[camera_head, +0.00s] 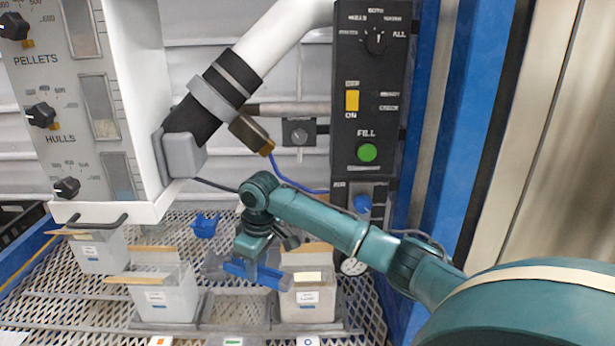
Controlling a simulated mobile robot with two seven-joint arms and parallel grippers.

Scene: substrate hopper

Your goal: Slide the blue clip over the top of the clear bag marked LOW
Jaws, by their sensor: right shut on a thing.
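My right gripper (262,258) reaches in from the right and points down over the mesh bench. It is shut on a long blue clip (252,273), which lies roughly level across the picture. The clip is just left of the right-hand pale container (307,304) and partly overlaps its edge in the view; I cannot tell if they touch. Pale containers with small labels also stand at the middle (166,299) and at the left (98,256). The labels are too small to read, so I cannot tell which is marked LOW. My left gripper is not in view.
A second blue piece (205,225) sits behind on the mesh bench (110,312). The hopper panel (50,100) overhangs at the left. A black control box (368,110) with a green button is behind my right arm. A gap lies between the front containers.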

